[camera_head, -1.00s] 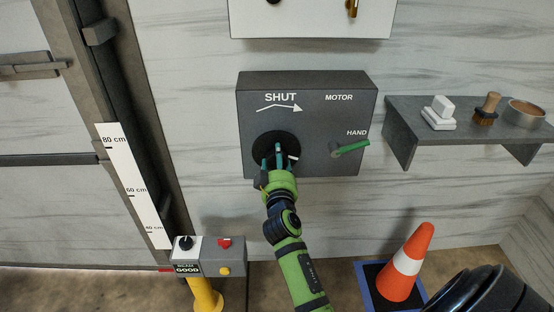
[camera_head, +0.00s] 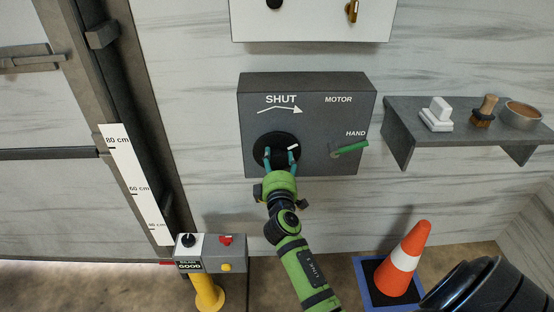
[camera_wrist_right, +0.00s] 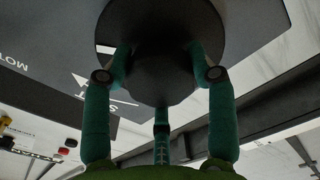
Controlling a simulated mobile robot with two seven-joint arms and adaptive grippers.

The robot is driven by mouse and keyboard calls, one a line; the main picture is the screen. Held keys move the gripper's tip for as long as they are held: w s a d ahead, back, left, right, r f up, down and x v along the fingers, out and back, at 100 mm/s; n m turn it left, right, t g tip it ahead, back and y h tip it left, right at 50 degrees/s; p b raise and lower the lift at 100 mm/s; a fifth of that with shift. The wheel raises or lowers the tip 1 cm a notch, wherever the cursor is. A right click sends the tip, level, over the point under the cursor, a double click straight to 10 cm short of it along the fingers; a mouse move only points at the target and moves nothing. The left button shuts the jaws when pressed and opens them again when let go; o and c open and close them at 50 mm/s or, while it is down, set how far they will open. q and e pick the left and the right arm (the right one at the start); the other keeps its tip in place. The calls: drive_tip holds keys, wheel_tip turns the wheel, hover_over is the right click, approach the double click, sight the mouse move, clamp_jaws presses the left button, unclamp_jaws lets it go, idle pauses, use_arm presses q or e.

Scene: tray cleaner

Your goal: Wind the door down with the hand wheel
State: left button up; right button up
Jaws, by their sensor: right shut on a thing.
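The hand wheel (camera_head: 262,138) is a dark disc with a white mark on its right side, on the front of a grey box (camera_head: 308,90). The box reads SHUT with an arrow pointing right. My right gripper (camera_head: 281,156) is shut on the wheel's dark round hub. In the right wrist view the fingers (camera_wrist_right: 160,75) press around the hub (camera_wrist_right: 160,55). The green lever (camera_head: 350,147) points at HAND. The door (camera_head: 60,205) is at the left, with a bright gap under its bottom edge. My left gripper is out of view.
A height scale (camera_head: 135,180) stands beside the door. A control post (camera_head: 208,292) with a button box stands below it. A shelf (camera_head: 400,125) with a brush, a white block and a bowl is at the right. An orange cone (camera_head: 400,265) stands on the floor.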

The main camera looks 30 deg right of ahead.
drive_tip(key=shift+s+d+n, duration=0.1)
drive_tip(key=shift+d+n, duration=0.2)
drive_tip(key=shift+n, duration=0.2)
drive_tip(key=o, duration=1.1)
drive_tip(key=shift+o, duration=0.2)
drive_tip(key=shift+d, duration=0.1)
drive_tip(key=shift+a, duration=0.3)
drive_tip(key=v, duration=0.7)
drive_tip(key=shift+s, duration=0.1)
